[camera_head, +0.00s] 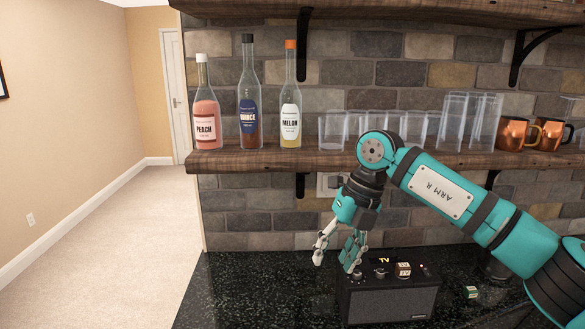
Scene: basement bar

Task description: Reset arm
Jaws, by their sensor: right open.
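My right arm (450,196) comes in from the right and bends down at the wrist in front of the shelf. My right gripper (334,262) points down, open and empty. Its fingers are in front of and above the left end of a black speaker box (393,305) on the dark counter. I cannot tell whether a fingertip touches the box's top. My left gripper is not in view.
A wooden shelf (260,162) holds a peach bottle (206,110), a quince bottle (249,105), a melon bottle (290,105), several clear glasses (452,120) and copper mugs (515,133). A small green-and-white box (471,292) lies on the speckled counter (240,290). The carpeted floor (130,240) at left is clear.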

